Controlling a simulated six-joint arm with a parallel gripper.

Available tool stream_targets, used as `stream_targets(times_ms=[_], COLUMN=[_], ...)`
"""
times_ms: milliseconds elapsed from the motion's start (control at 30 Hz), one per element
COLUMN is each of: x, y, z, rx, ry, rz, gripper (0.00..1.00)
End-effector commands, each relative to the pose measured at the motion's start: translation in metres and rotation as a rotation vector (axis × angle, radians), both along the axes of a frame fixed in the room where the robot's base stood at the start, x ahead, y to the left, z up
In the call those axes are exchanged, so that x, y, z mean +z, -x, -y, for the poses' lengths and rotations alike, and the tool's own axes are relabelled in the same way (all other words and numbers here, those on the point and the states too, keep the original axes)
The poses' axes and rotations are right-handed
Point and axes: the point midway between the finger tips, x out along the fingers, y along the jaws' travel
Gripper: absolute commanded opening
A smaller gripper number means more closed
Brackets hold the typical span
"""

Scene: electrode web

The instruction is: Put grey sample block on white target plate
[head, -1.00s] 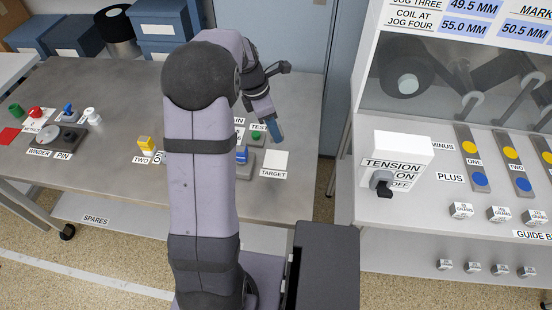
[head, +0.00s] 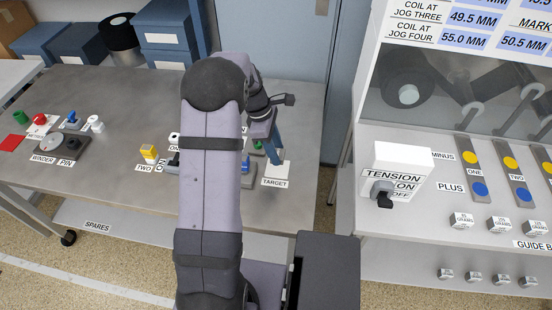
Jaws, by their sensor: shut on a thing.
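The white target plate (head: 284,172) lies on the steel table near its right end, with a TARGET label at its front edge. My gripper (head: 276,161) points down, its blue fingers at the plate's back left part. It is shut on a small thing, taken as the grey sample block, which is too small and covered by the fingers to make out. I cannot tell whether it touches the plate or is held just above it.
Blue and grey test fixtures (head: 246,169) stand just left of the plate, partly behind my arm. A yellow block (head: 148,151) sits further left. The white tension box (head: 402,165) is on the separate bench to the right. Bare table lies in front of the plate.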

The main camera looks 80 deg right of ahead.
Motion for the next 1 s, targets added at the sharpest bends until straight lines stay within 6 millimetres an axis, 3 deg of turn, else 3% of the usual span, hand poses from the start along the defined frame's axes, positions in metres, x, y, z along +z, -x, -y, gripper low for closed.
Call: stream_targets(times_ms=[367, 667, 1000], x=[-0.015, -0.046, -0.05], y=[0.0, 0.0, 0.0], z=[0.0, 0.0, 0.001], rx=[0.001, 0.002, 0.001], ry=[0.0, -0.001, 0.002], rz=[0.0, 0.0, 0.0], gripper=[0.16, 0.16, 0.16])
